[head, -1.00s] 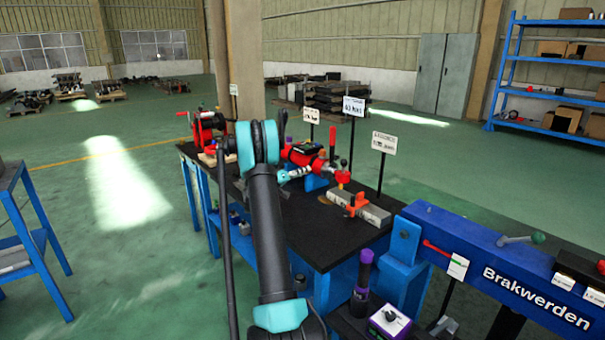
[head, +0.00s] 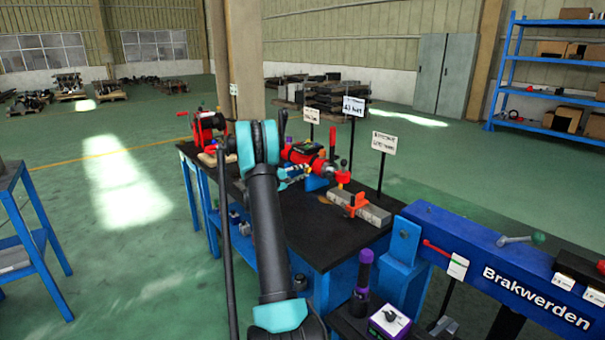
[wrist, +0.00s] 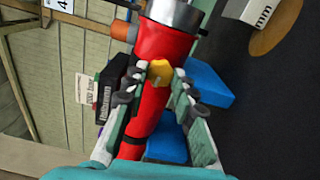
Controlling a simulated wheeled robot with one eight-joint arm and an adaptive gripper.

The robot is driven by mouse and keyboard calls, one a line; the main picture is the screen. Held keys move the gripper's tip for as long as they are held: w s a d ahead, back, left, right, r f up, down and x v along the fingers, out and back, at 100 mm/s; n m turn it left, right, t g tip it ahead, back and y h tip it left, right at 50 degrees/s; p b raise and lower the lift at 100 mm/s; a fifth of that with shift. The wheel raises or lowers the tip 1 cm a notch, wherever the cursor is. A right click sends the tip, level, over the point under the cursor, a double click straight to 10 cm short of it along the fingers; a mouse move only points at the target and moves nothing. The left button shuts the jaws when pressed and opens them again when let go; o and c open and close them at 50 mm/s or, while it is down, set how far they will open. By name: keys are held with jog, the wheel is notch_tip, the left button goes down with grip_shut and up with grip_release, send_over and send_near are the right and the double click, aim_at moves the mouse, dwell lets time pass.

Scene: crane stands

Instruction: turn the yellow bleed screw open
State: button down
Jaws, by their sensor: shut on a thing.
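The yellow bleed screw (wrist: 160,72) sits on the side of a red cylinder (wrist: 166,42) in the wrist view. My gripper (wrist: 160,86) has its two fingers on either side of the screw and is shut on it; the exact contact at the fingertips is small and hard to make out. In the head view the red cylinder (head: 308,154) lies on the black-topped bench (head: 310,235). My gripper (head: 292,173) reaches its near side there, and the screw cannot be made out clearly.
A red winch (head: 208,130) is at the bench's far left. A blue beam (head: 490,255) fills the right foreground.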

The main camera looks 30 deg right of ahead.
jog(key=n, duration=0.4)
jog(key=shift+n, duration=0.4)
dwell(0.4)
jog(key=c, duration=1.2)
grip_release()
jog(key=shift+a, duration=0.1)
jog(key=a, duration=0.8)
jog(key=s+a, duration=0.1)
jog(key=a, duration=0.3)
